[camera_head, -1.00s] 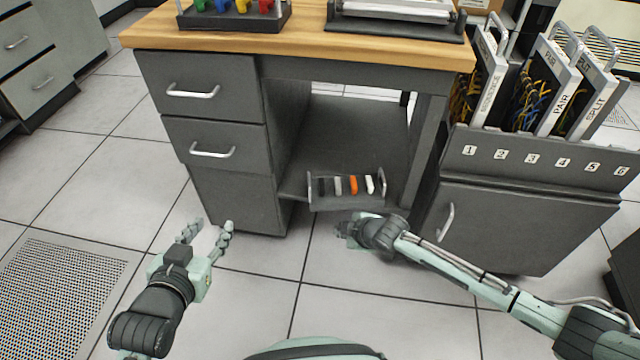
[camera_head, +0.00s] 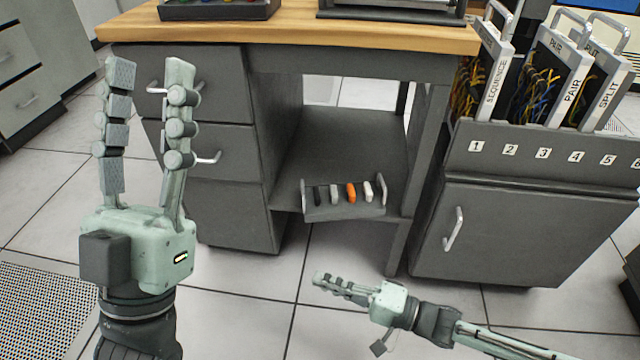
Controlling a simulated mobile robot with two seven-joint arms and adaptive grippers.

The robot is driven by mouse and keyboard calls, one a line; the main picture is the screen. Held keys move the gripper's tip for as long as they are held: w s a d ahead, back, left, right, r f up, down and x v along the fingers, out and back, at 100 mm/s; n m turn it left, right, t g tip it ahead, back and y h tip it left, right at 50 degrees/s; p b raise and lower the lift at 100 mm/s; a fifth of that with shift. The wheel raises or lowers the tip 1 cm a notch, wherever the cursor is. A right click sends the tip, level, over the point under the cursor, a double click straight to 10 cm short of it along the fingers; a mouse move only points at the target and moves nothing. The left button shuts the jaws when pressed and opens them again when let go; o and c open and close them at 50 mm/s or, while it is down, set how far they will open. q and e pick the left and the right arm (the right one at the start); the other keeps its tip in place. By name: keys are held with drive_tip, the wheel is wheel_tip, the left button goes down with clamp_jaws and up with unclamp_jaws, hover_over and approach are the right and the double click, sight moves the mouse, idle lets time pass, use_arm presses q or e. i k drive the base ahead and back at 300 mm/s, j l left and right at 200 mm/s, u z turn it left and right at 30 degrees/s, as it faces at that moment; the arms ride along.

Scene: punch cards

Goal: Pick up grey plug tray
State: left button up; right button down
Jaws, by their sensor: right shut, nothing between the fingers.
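The grey plug tray (camera_head: 345,211) sits on the low shelf under the desk, near the shelf's front edge. It has a raised handle at each end and holds a row of plugs in black, grey, orange and white. My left gripper (camera_head: 150,75) is raised high at the left, fingers up and apart, in front of the desk drawers; it is open and empty. My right gripper (camera_head: 318,278) is below and in front of the tray, over the floor, pointing left. Its fingers are together and empty, and it is apart from the tray.
The desk (camera_head: 300,32) has drawers at left and a leg right of the tray. A grey cabinet (camera_head: 500,225) with numbered slots and tall cable panels (camera_head: 565,75) stands at right. The tiled floor in front is clear.

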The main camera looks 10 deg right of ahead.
sight(327, 211)
drive_tip(key=i+j+z, duration=0.85)
drive_tip(key=j+z, duration=0.25)
